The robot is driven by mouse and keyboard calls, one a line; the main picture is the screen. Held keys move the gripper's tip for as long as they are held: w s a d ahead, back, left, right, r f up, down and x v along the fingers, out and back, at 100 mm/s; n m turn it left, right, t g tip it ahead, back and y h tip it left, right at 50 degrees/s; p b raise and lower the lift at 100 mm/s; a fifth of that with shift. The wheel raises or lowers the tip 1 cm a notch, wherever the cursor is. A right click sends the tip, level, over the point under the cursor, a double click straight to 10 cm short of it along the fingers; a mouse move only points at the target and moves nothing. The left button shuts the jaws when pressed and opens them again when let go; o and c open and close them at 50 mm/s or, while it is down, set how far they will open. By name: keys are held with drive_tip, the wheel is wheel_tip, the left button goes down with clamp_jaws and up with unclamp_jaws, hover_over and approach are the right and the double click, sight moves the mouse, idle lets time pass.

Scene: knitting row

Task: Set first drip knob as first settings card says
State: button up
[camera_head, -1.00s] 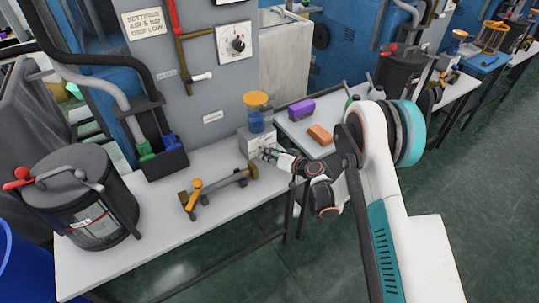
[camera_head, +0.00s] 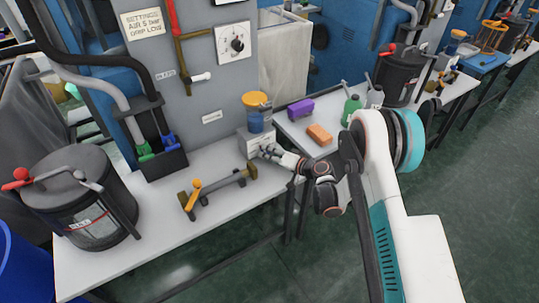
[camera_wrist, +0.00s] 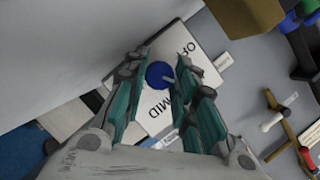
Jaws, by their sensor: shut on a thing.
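The first settings card (camera_head: 147,22) on the grey panel reads air 5 bar and drip LOW. The drip unit is a pale box (camera_head: 254,143) with a blue cup and an orange lid, at the back right of the near bench. My gripper (camera_head: 266,152) is at the front of this box. In the wrist view my gripper (camera_wrist: 158,78) is shut on the blue drip knob (camera_wrist: 157,73), one finger on each side. The dial plate (camera_wrist: 176,42) around it shows the words OFF and MID. LOW cannot be seen there, and the exact pointer setting is unclear.
A dark drum (camera_head: 85,195) stands at the left of the bench. A bracket with an orange lever (camera_head: 194,193) lies before the panel. A round dial (camera_head: 236,43) is on the panel. A purple block (camera_head: 300,108) and an orange block (camera_head: 319,134) lie on the bench behind.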

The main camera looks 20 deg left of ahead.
drive_tip(key=shift+d, duration=0.1)
drive_tip(key=o, duration=1)
drive_tip(key=shift+o, duration=0.2)
drive_tip(key=shift+v, duration=4)
drive_tip(key=shift+w, duration=0.1)
